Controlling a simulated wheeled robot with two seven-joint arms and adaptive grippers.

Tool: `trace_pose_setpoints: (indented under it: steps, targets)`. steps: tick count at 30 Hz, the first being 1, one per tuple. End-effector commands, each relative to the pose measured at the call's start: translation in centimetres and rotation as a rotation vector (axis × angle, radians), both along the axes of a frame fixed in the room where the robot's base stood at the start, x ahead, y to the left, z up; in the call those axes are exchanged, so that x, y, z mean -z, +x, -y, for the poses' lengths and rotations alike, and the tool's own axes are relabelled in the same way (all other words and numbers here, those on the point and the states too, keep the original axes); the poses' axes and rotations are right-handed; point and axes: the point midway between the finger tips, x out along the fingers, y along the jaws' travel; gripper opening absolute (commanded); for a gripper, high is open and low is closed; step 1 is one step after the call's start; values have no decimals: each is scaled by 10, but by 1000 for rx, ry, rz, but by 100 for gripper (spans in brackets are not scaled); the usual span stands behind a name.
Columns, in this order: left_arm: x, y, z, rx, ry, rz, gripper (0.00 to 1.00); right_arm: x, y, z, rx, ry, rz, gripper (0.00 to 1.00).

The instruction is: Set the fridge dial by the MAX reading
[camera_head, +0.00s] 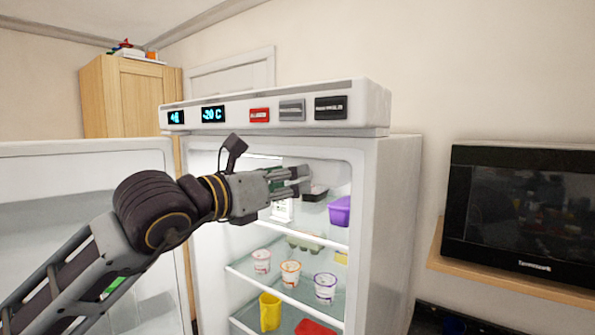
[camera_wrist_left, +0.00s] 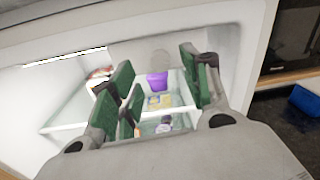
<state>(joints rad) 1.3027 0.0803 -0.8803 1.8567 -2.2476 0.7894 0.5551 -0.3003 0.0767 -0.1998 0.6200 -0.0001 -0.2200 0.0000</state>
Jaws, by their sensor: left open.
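The white fridge (camera_head: 372,180) stands with its door (camera_head: 75,165) open to the left. Its top panel has two lit blue displays: the left one (camera_head: 176,117) is too small to read surely, the other (camera_head: 213,114) shows -20 C. My left gripper (camera_head: 303,179) is at the upper part of the fridge opening, open, with nothing seen between its fingers. In the left wrist view its green-padded fingers (camera_wrist_left: 158,78) point into the fridge interior. No MAX reading is legible. My right gripper is not in view.
A purple tub (camera_head: 340,211) sits on the upper shelf, right of my left gripper. Several cups, one of them white (camera_head: 325,288), and a yellow mug (camera_head: 269,311) stand lower down. A black microwave (camera_head: 520,205) is at the right, a wooden cabinet (camera_head: 125,98) behind.

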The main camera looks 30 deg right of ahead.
Motion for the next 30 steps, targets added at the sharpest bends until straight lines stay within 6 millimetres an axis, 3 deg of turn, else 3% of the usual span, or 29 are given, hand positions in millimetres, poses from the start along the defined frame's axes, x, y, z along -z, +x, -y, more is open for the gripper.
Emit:
trace_pose_setpoints:
  steps: [10, 23, 30]
  targets:
    - [-1, 9, 29, 0, 0, 1, 47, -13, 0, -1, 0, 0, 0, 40]
    - [0, 11, 33, 0, 0, 1, 47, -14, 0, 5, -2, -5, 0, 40]
    - [0, 11, 33, 0, 0, 1, 16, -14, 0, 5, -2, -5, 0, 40]
